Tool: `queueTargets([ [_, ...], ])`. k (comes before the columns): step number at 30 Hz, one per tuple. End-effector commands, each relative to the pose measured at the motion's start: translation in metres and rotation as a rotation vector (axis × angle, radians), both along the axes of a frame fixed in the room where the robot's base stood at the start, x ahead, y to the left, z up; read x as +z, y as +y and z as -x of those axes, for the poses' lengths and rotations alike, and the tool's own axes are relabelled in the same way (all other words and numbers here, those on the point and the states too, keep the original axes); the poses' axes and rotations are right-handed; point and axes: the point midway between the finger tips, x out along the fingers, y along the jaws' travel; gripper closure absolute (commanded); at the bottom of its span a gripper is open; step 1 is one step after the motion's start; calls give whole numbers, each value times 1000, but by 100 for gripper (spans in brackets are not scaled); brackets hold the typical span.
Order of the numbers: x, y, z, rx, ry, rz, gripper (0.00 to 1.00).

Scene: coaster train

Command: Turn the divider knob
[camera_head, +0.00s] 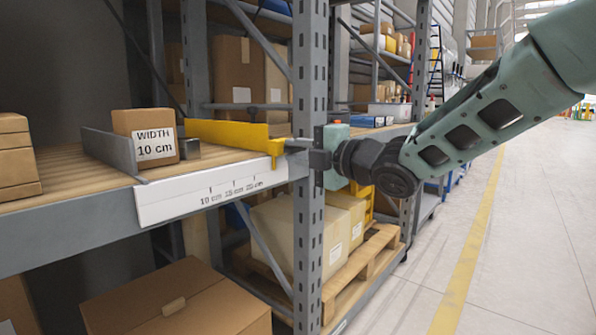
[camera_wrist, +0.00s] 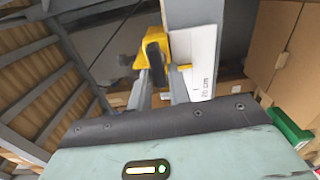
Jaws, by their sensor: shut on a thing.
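A yellow divider (camera_head: 225,134) stands on the wooden shelf, its front end at the right of the white scale strip (camera_head: 210,192). The strip is marked 10 cm, 15 cm and 20 cm. My gripper (camera_head: 292,147) is at the divider's front end, shut on the knob, which it mostly hides in the head view. In the wrist view, the dark knob (camera_wrist: 154,58) with yellow around it lies at the tips of my gripper (camera_wrist: 156,80). A cardboard box (camera_head: 146,136) labelled "WIDTH 10 cm" stands against a grey fixed divider (camera_head: 108,150), apart from the yellow divider.
A grey rack upright (camera_head: 309,110) stands right behind my gripper. A small grey block (camera_head: 189,149) lies beside the labelled box. Boxes on a pallet (camera_head: 345,285) sit below the shelf. The aisle floor (camera_head: 540,230) at the right is clear.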

Motion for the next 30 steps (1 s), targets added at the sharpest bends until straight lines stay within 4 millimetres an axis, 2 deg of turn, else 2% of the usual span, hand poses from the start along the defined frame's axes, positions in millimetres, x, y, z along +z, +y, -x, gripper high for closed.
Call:
queueTargets([
  [1,-8,-1,0,-2,-29,24,100],
  [12,-7,-1,-1,-2,-195,155,100],
  [30,-5,0,-1,0,-242,192,100],
])
